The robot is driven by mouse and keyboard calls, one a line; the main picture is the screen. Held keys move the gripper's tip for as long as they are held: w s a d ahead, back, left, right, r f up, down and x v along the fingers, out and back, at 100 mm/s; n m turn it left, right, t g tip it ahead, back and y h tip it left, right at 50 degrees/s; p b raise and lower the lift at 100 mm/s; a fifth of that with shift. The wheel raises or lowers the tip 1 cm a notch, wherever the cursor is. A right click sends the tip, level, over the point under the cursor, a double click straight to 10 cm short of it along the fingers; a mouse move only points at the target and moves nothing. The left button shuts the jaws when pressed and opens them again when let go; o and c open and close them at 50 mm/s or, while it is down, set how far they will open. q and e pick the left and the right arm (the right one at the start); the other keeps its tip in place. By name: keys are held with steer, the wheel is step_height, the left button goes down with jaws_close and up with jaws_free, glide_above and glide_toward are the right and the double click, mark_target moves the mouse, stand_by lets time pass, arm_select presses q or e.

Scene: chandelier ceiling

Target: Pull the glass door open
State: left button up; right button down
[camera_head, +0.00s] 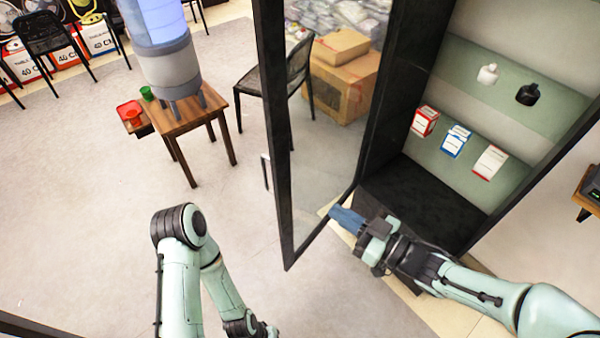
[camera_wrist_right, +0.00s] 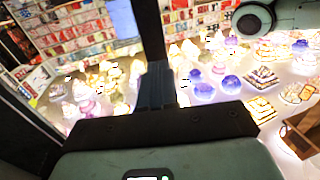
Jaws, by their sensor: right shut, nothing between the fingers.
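The glass door (camera_head: 284,150) has a dark frame and stands swung out from the black cabinet (camera_head: 405,85), with a wide gap showing the shelves. A thin handle (camera_head: 265,172) shows at the door's outer side. My right gripper (camera_head: 346,219) is shut and empty, at the inner side of the door near its lower edge. Whether it touches the glass I cannot tell. In the right wrist view its shut fingers (camera_wrist_right: 157,88) point at a dark upright bar. My left arm is at the bottom of the head view; its gripper is not visible.
Boxes (camera_head: 455,140) and small bottles (camera_head: 488,74) stand on the cabinet shelves. A wooden table (camera_head: 185,115) with a water dispenser (camera_head: 168,50) stands left of the door, beside a black chair (camera_head: 262,82). The floor (camera_head: 90,200) at left is clear.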

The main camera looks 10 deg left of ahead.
mark_target(278, 177)
steer(key=p+x, duration=0.2)
steer(key=x, duration=1.2)
steer(key=shift+s, duration=0.15)
arm_select(q)
steer(key=w+r, duration=0.2)
steer(key=r, duration=0.1)
steer(key=shift+r, duration=0.1)
arm_select(e)
steer(key=shift+s, duration=0.1)
